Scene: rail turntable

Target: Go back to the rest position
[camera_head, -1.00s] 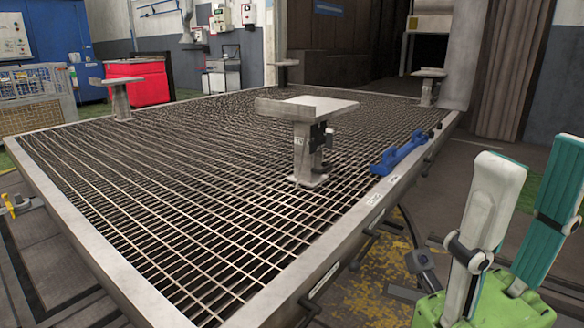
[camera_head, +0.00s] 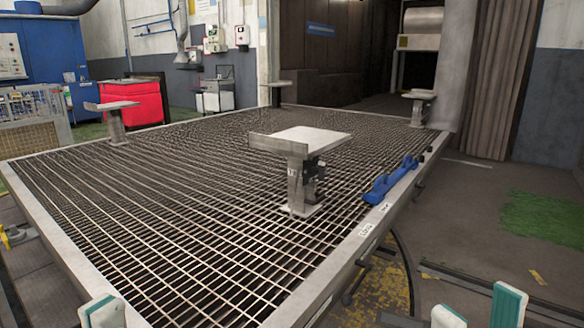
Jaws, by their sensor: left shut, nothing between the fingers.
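My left gripper (camera_head: 102,313) shows only its white and teal fingertips at the bottom left edge. They are together, with nothing seen between them. My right gripper (camera_head: 479,312) shows at the bottom right edge as two white and teal fingertips with a gap between them. It is open, and no object shows in the gap. The rest of both grippers is cut off by the lower frame edge. Both are at the near side of the turntable's metal grating (camera_head: 190,220), and neither visibly holds anything.
A metal pedestal (camera_head: 300,140) stands on the grating, with other pedestals (camera_head: 115,108) further back. A blue tool-like part (camera_head: 390,180) lies at the grating's right edge. A red cabinet (camera_head: 133,100) stands behind. Floor at the right, with a green patch (camera_head: 548,215), is open.

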